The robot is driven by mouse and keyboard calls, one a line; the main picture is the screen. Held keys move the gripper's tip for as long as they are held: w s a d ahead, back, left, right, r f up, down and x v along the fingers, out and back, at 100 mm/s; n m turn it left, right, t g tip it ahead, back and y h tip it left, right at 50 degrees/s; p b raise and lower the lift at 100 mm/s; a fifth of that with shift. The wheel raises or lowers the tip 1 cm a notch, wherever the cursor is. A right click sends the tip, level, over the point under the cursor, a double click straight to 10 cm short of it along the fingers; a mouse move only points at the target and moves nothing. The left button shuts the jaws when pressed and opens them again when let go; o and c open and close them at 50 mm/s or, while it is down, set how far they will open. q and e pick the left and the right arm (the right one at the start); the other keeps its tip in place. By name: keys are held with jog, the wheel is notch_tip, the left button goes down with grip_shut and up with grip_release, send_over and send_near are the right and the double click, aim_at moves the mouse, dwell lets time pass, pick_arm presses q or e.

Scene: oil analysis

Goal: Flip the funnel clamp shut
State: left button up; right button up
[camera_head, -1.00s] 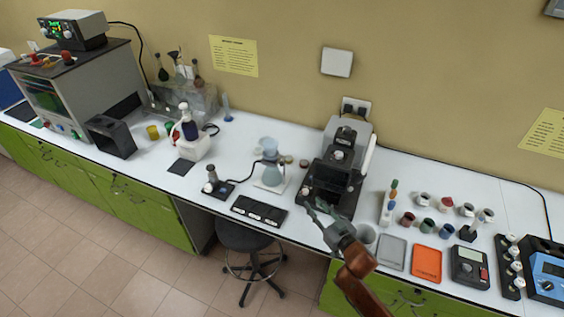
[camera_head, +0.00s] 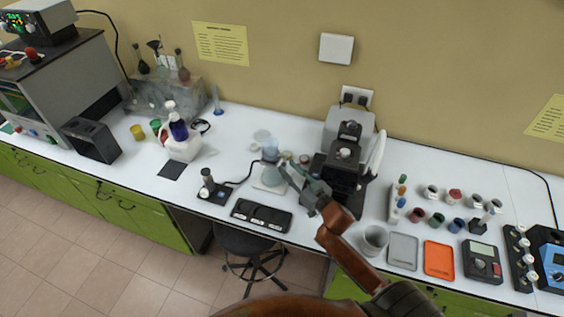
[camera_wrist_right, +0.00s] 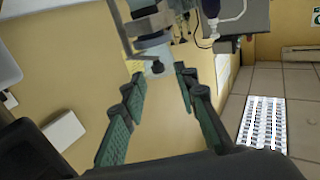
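The filter funnel (camera_head: 269,148), pale and translucent, stands on top of a greenish flask (camera_head: 271,177) on a white base near the middle of the bench. My right gripper (camera_head: 287,166) is right beside the funnel and flask, on their right. In the right wrist view my right gripper (camera_wrist_right: 160,82) has its green-padded fingers spread apart with nothing held. A dark round knob (camera_wrist_right: 157,67), possibly part of the clamp, shows between and just beyond the fingertips, below a grey and white cylindrical part (camera_wrist_right: 152,28). The clamp's own position is too small to tell. My left gripper is out of view.
A black and grey instrument (camera_head: 343,150) stands close to the right of my gripper. A black tray (camera_head: 262,216) lies in front of the flask, and a small stand (camera_head: 212,189) to its left. A grey cup (camera_head: 375,240) is near my right forearm.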

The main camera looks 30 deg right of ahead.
aim_at(283, 163)
jog(key=w, duration=0.3)
jog(key=shift+w+a+f, duration=0.1)
jog(key=shift+w, duration=0.2)
jog(key=shift+w+a, duration=0.1)
jog(key=shift+w, duration=0.1)
jog(key=c, duration=0.6)
grip_shut()
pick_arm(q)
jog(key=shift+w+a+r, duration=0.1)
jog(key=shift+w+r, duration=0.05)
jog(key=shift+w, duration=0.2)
